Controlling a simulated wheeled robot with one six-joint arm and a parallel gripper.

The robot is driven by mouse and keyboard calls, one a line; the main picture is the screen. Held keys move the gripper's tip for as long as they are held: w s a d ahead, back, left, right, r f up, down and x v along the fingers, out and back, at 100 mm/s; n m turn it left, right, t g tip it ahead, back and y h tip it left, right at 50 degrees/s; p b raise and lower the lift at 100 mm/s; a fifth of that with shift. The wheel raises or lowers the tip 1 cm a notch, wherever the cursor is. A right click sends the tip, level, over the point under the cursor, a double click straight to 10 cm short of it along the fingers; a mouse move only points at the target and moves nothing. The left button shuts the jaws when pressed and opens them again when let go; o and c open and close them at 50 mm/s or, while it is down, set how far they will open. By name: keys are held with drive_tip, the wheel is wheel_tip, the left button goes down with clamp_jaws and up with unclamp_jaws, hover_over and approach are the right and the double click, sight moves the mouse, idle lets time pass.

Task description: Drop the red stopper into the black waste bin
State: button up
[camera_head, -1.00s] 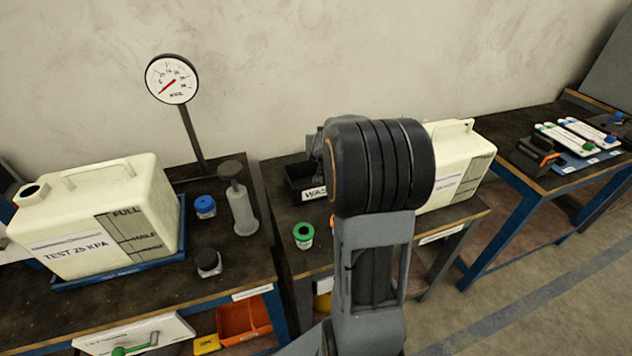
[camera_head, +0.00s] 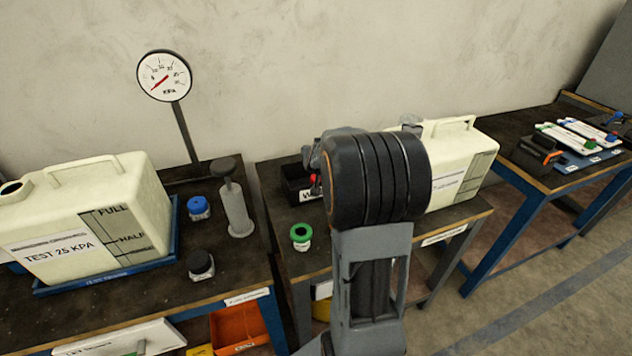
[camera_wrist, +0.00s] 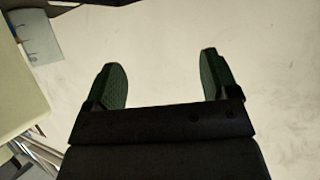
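The black waste bin (camera_head: 294,184) stands at the back of the middle table in the head view, its right part hidden behind my arm. A small red thing (camera_head: 315,184), perhaps the red stopper, shows at the bin's right side, between it and my arm. I cannot tell whether it is inside, above or beside the bin. My gripper (camera_wrist: 159,60) shows in the wrist view with its two dark green fingers wide apart. Nothing is visible between them, only a pale surface beyond. In the head view my arm hides most of the gripper.
A cream jug (camera_head: 462,165) stands close right of my arm. On the left table are another jug (camera_head: 95,205), a gauge (camera_head: 164,76), a blue cap (camera_head: 199,207), a black cap (camera_head: 200,264) and a grey cylinder (camera_head: 236,208).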

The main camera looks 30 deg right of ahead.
drive_tip(key=shift+o, duration=0.4)
drive_tip(key=shift+s, duration=0.1)
drive_tip(key=p+v, duration=0.5)
drive_tip(key=v, duration=0.8)
drive_tip(key=shift+s+a+r, duration=0.15)
drive_tip(key=shift+s, duration=0.05)
